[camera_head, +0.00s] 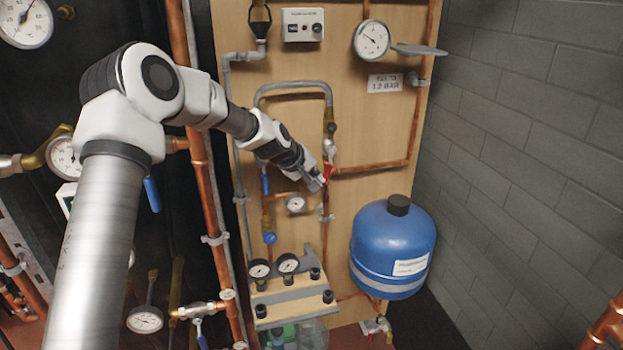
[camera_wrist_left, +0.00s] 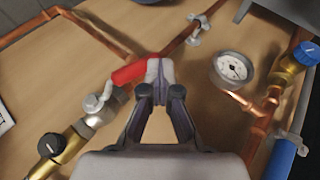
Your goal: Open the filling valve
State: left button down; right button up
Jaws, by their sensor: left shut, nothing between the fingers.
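A valve with a red lever (camera_head: 328,171) sits on the vertical copper pipe in the middle of the wooden panel. In the left wrist view the red lever (camera_wrist_left: 134,73) slants up and right from its silver valve body (camera_wrist_left: 100,106). My left gripper (camera_head: 318,184) reaches in from the left and is at the lever. In the wrist view its closed fingertips (camera_wrist_left: 160,74) overlap the lever's free end, with nothing held between them. I cannot tell whether they touch the lever. The fingers hide part of the lever's end. My right gripper is not in view.
A small gauge (camera_head: 296,204) and a blue lever (camera_head: 265,181) are left of the valve. A blue tank (camera_head: 393,247) hangs lower right. A gauge manifold (camera_head: 290,295) is below. Copper pipe (camera_head: 375,166) runs right of the valve. The panel between is bare.

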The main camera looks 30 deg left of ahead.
pick_arm(q)
jog(key=shift+w+d+f+b, duration=0.5)
jog(key=shift+w+f, duration=0.1)
jog(key=shift+f, duration=0.05)
jog(key=shift+w+d, duration=0.1)
dwell(0.3)
jog(key=v, duration=1.2)
jog(key=shift+f, duration=0.15)
